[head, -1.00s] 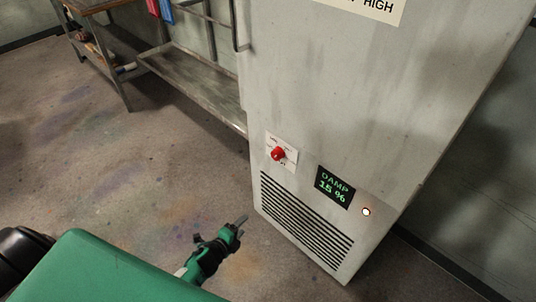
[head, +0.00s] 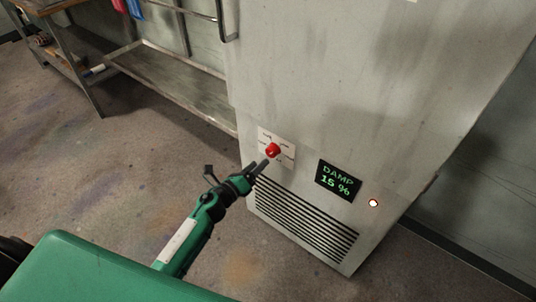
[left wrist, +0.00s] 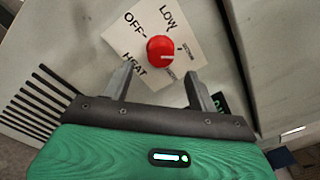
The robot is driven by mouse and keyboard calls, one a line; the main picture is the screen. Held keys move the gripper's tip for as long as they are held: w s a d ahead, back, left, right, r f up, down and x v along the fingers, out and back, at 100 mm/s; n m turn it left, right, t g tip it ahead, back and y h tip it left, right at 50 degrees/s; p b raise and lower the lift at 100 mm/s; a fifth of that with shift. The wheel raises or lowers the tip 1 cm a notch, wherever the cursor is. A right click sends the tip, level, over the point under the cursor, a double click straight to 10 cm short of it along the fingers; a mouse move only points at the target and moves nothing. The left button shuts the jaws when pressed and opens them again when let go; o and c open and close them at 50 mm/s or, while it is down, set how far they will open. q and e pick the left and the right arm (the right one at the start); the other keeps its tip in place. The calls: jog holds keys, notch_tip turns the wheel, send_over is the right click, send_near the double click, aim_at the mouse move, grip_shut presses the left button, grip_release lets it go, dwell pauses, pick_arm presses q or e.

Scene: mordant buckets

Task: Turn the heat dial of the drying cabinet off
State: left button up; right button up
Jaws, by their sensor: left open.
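The heat dial (head: 272,150) is a red round knob on a white label plate (head: 288,152) low on the grey drying cabinet (head: 330,90). In the left wrist view the red dial (left wrist: 162,49) sits just beyond and between my fingertips, with OFF, LOW and HEAT readable around it. A pale mark on the knob points toward the lower right in that view, away from OFF. My left gripper (head: 262,167) is open and empty, close in front of the dial; it also shows in the left wrist view (left wrist: 160,80). My right gripper is not in view.
A display (head: 339,181) reads DAMP 15 % right of the dial, with a lit round lamp (head: 373,203) beside it. A slotted vent (head: 300,220) lies below. A metal shelf (head: 170,85) stands left of the cabinet; the floor in front is clear.

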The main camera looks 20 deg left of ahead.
aim_at(270, 154)
pick_arm(q)
jog(key=x, duration=0.6)
jog(key=shift+w+d, duration=0.15)
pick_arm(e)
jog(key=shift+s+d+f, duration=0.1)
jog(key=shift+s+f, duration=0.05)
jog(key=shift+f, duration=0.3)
pick_arm(q)
jog(key=c, duration=1)
